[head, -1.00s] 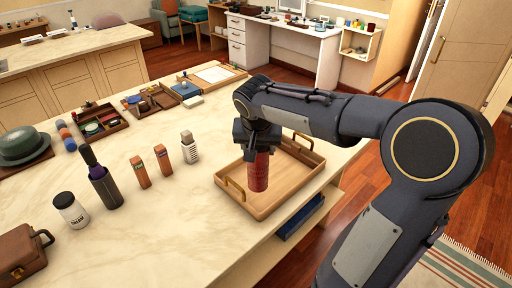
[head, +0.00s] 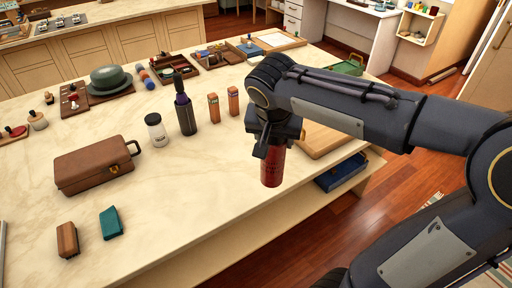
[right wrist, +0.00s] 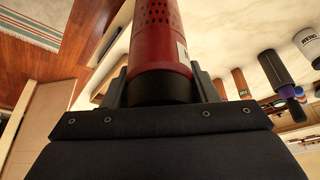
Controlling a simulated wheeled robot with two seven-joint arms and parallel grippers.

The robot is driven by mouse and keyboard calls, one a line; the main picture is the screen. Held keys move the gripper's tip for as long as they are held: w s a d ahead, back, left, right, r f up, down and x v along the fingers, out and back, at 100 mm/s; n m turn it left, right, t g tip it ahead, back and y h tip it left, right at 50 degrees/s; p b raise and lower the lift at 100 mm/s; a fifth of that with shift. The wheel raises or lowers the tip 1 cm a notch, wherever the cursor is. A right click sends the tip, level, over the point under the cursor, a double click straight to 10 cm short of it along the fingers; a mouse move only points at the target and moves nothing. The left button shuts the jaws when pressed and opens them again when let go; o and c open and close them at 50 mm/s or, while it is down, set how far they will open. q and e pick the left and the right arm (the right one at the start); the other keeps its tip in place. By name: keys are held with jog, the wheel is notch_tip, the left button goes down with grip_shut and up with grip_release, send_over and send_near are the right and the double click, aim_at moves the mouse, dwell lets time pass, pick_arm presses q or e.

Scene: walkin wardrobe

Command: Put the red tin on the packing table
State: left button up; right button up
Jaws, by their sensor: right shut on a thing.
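The red tin (head: 271,168) hangs upright from my right gripper (head: 273,143), which is shut on it and points down. In the right wrist view the red tin (right wrist: 159,45) sits between the two fingers (right wrist: 165,92); its dark end is at the jaws. In the head view it shows in front of the marble-topped table (head: 205,205), near the front edge; its height above the top is hard to tell. Which table is the packing table is not marked. My left gripper is out of view.
A wooden tray (head: 322,140) is partly hidden behind my right arm. A brown case (head: 95,165), a white jar (head: 156,130), a dark bottle (head: 185,112) and a green hat (head: 108,78) stand on the table. The marble between case and tin is bare.

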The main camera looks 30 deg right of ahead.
jog(key=shift+w+a+f, duration=0.1)
jog(key=shift+a, duration=0.1)
jog(key=w+d+f+p, duration=0.1)
jog(key=w+d+f, duration=0.1)
jog(key=w+f, duration=0.4)
jog(key=w+d+f+p, duration=0.1)
jog(key=w+d+f, duration=0.1)
jog(key=w+f, duration=0.4)
jog(key=shift+w+d+f, duration=0.35)
jog(key=shift+f, duration=0.2)
jog(key=shift+f, duration=0.1)
jog(key=o, duration=1.4)
